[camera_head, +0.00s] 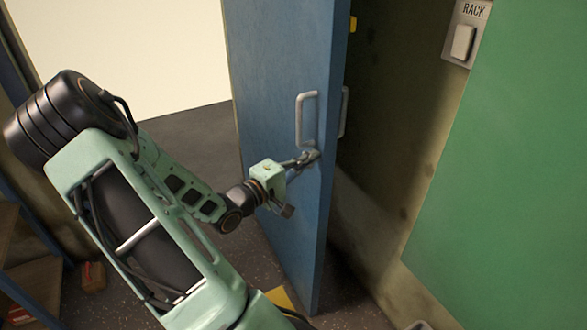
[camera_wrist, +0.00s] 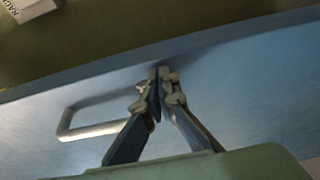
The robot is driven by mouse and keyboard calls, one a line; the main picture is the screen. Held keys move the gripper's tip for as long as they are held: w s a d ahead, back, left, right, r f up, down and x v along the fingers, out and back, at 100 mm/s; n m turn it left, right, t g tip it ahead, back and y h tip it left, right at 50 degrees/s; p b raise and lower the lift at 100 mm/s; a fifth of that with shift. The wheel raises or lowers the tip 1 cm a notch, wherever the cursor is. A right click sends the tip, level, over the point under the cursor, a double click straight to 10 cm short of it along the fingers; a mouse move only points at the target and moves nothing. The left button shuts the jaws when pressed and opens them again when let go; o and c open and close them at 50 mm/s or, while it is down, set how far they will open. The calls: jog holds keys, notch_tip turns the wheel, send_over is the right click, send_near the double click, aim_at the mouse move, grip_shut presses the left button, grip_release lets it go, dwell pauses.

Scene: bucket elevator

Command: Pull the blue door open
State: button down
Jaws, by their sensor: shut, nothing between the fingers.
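The blue door (camera_head: 275,75) stands ajar, swung out from the wall, with its edge facing right in the head view. A light grey U-shaped handle (camera_head: 306,120) is on its near face, and part of a second handle (camera_head: 343,112) shows on the other side. My gripper (camera_head: 312,155) is shut and empty, its tips at or very close to the door face just below the handle. In the wrist view the shut fingers (camera_wrist: 160,75) lie beside the handle (camera_wrist: 95,130), not around it, close to the door's edge; I cannot tell whether they touch.
A green panel (camera_head: 510,160) covers the right wall, with a RACK switch (camera_head: 464,38) above its left edge. A shelf unit (camera_head: 30,250) stands at the left, with a small reddish-brown object (camera_head: 93,278) on the floor. Dark floor shows through the opening left of the door.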

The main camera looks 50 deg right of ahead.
aim_at(335, 152)
jog(key=s+d, duration=0.1)
jog(key=d, duration=0.1)
jog(key=s+d+b, duration=0.1)
jog(key=d, duration=0.2)
jog(key=s+d+b, duration=0.1)
jog(key=s+d, duration=0.1)
jog(key=shift+d, duration=0.15)
dwell(0.3)
